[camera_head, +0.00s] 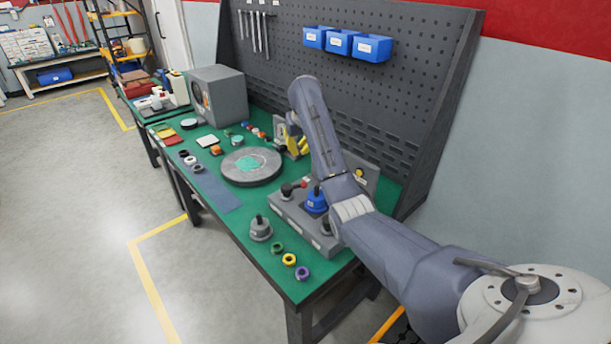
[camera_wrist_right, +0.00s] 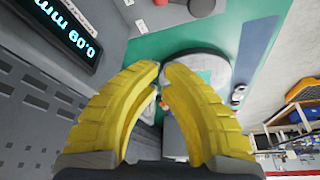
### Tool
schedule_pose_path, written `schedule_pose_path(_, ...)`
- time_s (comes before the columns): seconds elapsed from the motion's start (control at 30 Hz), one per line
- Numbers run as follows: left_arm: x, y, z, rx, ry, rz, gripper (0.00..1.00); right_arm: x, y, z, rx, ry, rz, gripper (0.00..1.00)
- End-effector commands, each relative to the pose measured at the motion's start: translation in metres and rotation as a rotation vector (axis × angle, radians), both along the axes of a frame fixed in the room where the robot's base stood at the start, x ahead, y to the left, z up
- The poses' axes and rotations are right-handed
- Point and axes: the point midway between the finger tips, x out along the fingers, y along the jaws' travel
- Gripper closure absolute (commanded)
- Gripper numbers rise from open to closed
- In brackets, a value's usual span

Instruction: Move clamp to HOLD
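A grey test fixture (camera_head: 293,222) stands at the right end of the green bench, with a blue cylindrical part (camera_head: 316,201), dark knobs and a small red-tipped lever (camera_head: 300,184). I cannot tell for sure which of these is the clamp, and no HOLD marking is readable. My right gripper (camera_head: 300,147) has yellow fingers and hangs above the bench behind the fixture, apart from the lever. In the right wrist view its fingertips (camera_wrist_right: 162,68) almost meet, with nothing seen between them. A red piece (camera_wrist_right: 201,6) shows at that view's top edge. My left gripper is out of view.
A round grey plate (camera_head: 251,167) with a teal centre lies left of the fixture. A grey knobbed weight (camera_head: 260,228) and several coloured rings (camera_head: 289,259) sit in front. A lit digital display (camera_wrist_right: 59,35) shows at the wrist view's upper left. The pegboard (camera_head: 395,90) rises behind.

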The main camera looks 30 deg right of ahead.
Motion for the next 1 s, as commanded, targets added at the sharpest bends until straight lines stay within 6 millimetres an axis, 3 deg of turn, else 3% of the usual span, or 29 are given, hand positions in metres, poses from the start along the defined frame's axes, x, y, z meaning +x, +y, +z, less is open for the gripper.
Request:
schedule_pose_path(0.27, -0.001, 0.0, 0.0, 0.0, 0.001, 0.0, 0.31, 0.007, -0.004, -0.022, -0.003, 0.004, -0.003, 1.0)
schedule_pose_path(0.83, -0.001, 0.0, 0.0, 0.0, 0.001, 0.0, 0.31, 0.032, -0.012, -0.093, -0.003, 0.003, -0.002, 1.0)
schedule_pose_path(1.0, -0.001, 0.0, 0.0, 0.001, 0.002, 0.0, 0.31, 0.019, -0.007, -0.099, -0.003, 0.001, 0.0, 1.0)
